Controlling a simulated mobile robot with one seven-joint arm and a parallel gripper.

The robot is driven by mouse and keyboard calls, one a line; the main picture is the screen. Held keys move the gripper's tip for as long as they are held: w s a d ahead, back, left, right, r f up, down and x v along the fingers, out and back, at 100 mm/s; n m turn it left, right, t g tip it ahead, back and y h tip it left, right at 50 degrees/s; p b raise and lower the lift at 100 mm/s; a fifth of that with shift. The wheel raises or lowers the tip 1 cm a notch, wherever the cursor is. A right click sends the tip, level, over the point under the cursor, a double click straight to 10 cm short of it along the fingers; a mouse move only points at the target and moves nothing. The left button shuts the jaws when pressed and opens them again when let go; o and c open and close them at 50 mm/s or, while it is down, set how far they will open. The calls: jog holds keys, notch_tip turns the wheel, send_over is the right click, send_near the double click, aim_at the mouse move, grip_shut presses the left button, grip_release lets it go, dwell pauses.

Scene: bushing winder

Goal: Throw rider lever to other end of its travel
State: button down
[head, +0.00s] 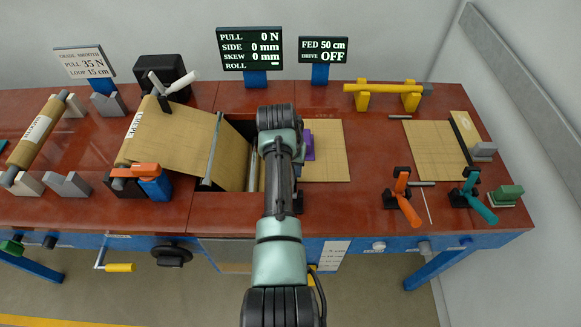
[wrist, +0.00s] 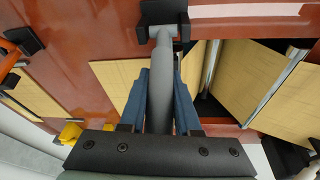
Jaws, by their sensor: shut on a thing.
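A grey rod-like lever (wrist: 164,95), which looks like the rider lever, rises from a black bracket (wrist: 160,14) on the red bench in the wrist view. My gripper (wrist: 162,78) has its two blue fingers closed around it, one on each side. The lever's lower end at the bracket is in sight; its other end is hidden behind the dark gripper body. In the head view my arm covers the lever and the fingers. A purple piece (head: 308,145) shows just right of my arm; I cannot tell what it belongs to.
Tan paper (head: 178,137) runs to a bar at the bench opening left of my arm. An orange lever (head: 404,200) and a teal lever (head: 474,196) stand front right. A yellow rod (head: 386,89) lies on stands at the back. The display (head: 250,48) reads zeros.

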jog(key=c, duration=0.6)
grip_release()
jog(key=shift+w, duration=0.1)
jog(key=shift+r, duration=0.1)
jog(key=b+v, duration=0.1)
jog(key=v, duration=1.1)
jog(key=shift+s+r, duration=0.2)
jog(key=shift+r, duration=0.15)
